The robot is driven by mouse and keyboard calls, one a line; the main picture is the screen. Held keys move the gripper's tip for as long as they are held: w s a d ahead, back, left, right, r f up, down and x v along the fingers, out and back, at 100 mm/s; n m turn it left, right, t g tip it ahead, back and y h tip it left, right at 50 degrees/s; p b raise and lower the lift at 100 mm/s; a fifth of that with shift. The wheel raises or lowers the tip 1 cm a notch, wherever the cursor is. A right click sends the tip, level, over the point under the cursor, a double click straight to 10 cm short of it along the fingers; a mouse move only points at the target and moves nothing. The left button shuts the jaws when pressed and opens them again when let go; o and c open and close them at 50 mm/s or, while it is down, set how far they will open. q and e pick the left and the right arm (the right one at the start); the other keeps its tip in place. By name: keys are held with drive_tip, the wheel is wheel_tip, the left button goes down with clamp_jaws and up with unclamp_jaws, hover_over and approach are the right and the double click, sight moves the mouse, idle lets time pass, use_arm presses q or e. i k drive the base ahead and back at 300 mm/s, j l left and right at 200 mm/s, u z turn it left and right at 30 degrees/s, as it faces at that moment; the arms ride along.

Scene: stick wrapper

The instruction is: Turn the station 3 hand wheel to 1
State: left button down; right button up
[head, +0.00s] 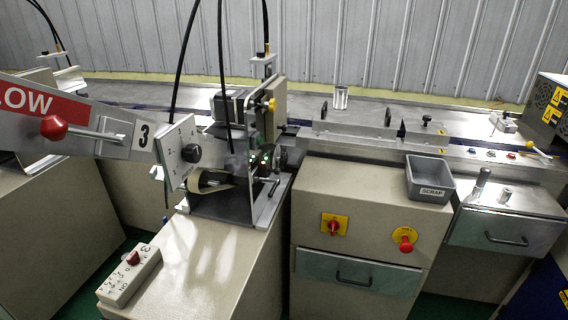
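A tilted pale plate (174,158) with a round black knob (190,153) and small marks around it stands at the left. It is beside a panel sign marked 3 (144,135). The knob looks like the station 3 hand wheel, but its marks are too small for me to read the setting. A pale box (129,276) with a red pointer knob (132,258) and printed figures, including a 3, sits on the cabinet at the lower left. Neither of my grippers shows in the head view.
A red-ball lever (54,127) sticks out on the panel left of the plate. Black cables hang above the station machine (240,150). A grey scrap bin (430,180) and a cabinet (350,210) with a yellow-backed red switch (334,225) and red button (405,243) are to the right.

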sight(283, 160)
drive_tip(key=i+l+u, duration=0.1)
drive_tip(key=i+l, duration=0.8)
drive_tip(key=i, duration=0.1)
